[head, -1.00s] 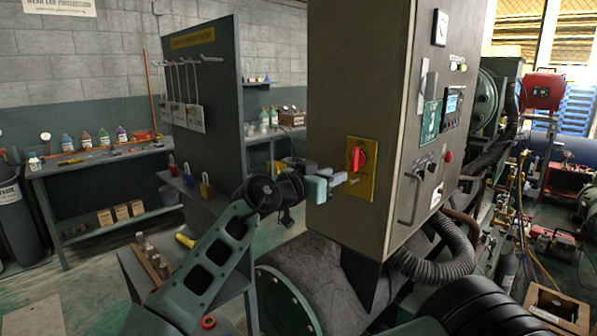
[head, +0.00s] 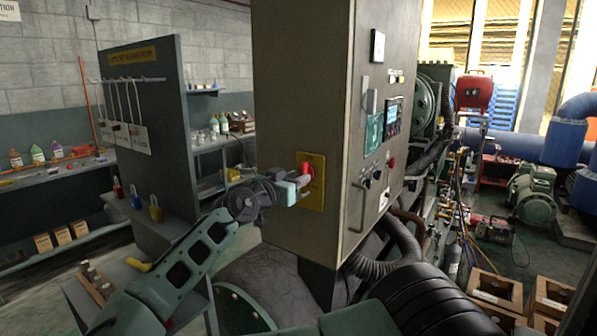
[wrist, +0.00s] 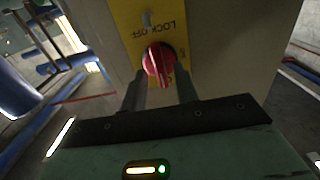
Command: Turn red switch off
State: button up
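The red switch (head: 307,171) is on a yellow plate (head: 316,195) on the side of a beige cabinet (head: 288,80). In the wrist view the red switch (wrist: 158,60) is a round knob with a handle pointing toward my gripper, slightly tilted. The plate (wrist: 127,20) reads "LOCK OFF", upside down there. My gripper (wrist: 159,80) is open, with one finger on each side of the handle's lower end and gaps visible beside it. In the head view my gripper (head: 301,184) is right at the plate and partly covers the switch's lower part.
The cabinet front carries a door handle (head: 362,207), a gauge (head: 377,45), a small screen and buttons. A dark panel (head: 150,130) with hanging tags and padlocks stands at left. A corrugated hose (head: 380,265) hangs below the cabinet.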

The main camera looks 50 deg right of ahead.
jog(key=shift+d+r, duration=0.2)
jog(key=shift+d, duration=0.3)
jog(key=shift+f, duration=0.25)
grip_shut()
jog(key=n+p, duration=0.1)
jog(key=n, duration=0.3)
jog(key=shift+a+f+n+p, duration=0.1)
jog(key=shift+n+p, duration=0.2)
jog(key=shift+p, duration=0.1)
jog(key=shift+n+p, duration=1)
jog(key=shift+n, duration=1.3)
